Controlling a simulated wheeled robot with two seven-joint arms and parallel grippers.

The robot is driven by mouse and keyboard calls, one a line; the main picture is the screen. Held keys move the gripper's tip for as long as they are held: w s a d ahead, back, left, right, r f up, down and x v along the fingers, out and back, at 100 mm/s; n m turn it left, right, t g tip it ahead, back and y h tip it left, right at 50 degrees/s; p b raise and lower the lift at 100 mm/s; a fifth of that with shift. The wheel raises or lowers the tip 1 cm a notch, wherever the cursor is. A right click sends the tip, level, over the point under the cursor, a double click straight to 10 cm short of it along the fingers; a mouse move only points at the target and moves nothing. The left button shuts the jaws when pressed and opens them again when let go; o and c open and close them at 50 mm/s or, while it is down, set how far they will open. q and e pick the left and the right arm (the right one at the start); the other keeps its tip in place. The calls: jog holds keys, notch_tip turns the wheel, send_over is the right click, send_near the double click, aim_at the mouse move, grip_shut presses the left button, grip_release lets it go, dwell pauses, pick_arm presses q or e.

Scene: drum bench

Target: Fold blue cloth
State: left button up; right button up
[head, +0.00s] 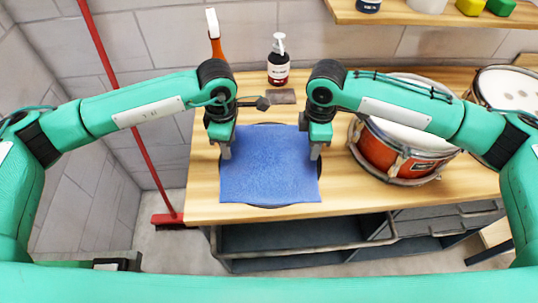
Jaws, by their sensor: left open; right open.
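The blue cloth (268,170) lies spread out and roughly square on the wooden bench. A dark round thing (262,206) lies under it, and only its edge shows. My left gripper (225,154) is open at the cloth's far left corner. My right gripper (315,154) is open at the cloth's far right corner. Both point down, and I cannot tell whether their fingertips touch the cloth.
An orange drum (385,155) stands to the right of the cloth, with a second drum (512,88) behind it. A pump bottle (278,62) and an orange spray bottle (214,40) stand behind my grippers. The bench (430,190) is clear at front right.

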aim_at(232, 159)
pick_arm(q)
notch_tip(232, 159, down, 4)
jog(key=shift+w+r, duration=0.1)
jog(key=shift+r, duration=0.1)
pick_arm(e)
notch_tip(232, 159, down, 4)
jog(key=shift+r, duration=0.15)
pick_arm(q)
jog(key=shift+f, duration=0.35)
pick_arm(e)
jog(key=shift+f, duration=0.4)
pick_arm(q)
jog(key=shift+f, duration=0.25)
pick_arm(e)
jog(key=shift+f, duration=0.2)
pick_arm(q)
jog(key=shift+r, duration=0.1)
jog(key=shift+c, duration=0.8)
pick_arm(e)
jog(key=shift+r, duration=0.1)
jog(key=shift+c, duration=0.8)
pick_arm(q)
grip_shut()
pick_arm(e)
grip_shut()
pick_arm(q)
jog(key=shift+r, duration=0.1)
pick_arm(e)
jog(key=shift+r, duration=0.1)
